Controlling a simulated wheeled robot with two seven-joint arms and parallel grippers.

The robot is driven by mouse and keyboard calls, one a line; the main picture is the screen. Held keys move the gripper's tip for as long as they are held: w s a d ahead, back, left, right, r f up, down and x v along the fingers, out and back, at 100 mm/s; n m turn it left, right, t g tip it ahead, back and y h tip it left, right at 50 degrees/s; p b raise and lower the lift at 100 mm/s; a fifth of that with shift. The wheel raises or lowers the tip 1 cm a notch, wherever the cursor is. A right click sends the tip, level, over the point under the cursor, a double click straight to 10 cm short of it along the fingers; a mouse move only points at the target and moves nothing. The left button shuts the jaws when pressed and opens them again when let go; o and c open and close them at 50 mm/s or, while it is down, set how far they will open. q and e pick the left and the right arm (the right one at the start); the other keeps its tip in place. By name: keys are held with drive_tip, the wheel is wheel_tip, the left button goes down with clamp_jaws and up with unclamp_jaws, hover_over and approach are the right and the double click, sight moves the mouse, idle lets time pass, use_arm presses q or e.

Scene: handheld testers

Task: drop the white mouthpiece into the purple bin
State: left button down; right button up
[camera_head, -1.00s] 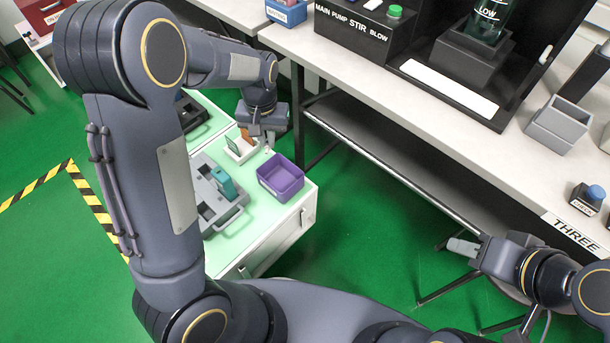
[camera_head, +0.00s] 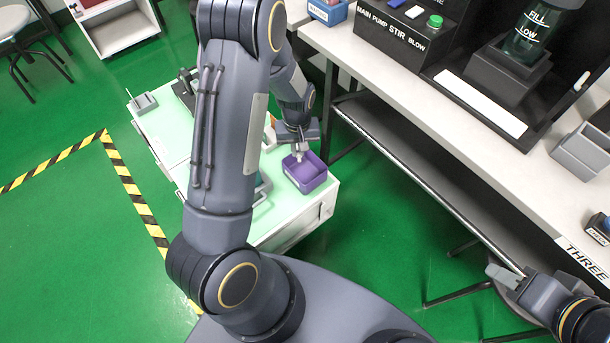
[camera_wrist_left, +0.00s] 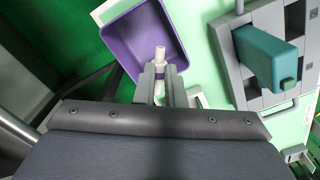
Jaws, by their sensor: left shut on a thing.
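The purple bin (camera_head: 305,174) sits on the pale green top of a low cabinet in the head view. It also shows in the left wrist view (camera_wrist_left: 122,42). My left gripper (camera_head: 301,156) is at the bin, over its opening. In the left wrist view my left gripper (camera_wrist_left: 159,78) is shut on the white mouthpiece (camera_wrist_left: 160,54), whose tip points into view over the bin's near right part. I cannot tell its exact height above the bin floor. My right gripper (camera_head: 505,276) is empty at the lower right, away from the bin; its jaw gap is not clear.
A grey case (camera_wrist_left: 238,62) with a teal handheld tester (camera_wrist_left: 268,56) lies beside the bin. A long bench (camera_head: 440,90) with a black pump unit (camera_head: 400,32) stands at the right. Green floor with striped tape lies to the left.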

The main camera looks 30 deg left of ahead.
use_arm(q)
drive_tip(key=shift+f, duration=0.35)
drive_tip(key=c, duration=1.4)
unclamp_jaws()
drive_tip(key=shift+c, duration=0.2)
drive_tip(key=shift+r, duration=0.1)
wheel_tip(320, 180, up, 7)
drive_tip(key=shift+f+p, duration=0.15)
drive_tip(key=shift+p, duration=1)
drive_tip(key=shift+r, duration=0.55)
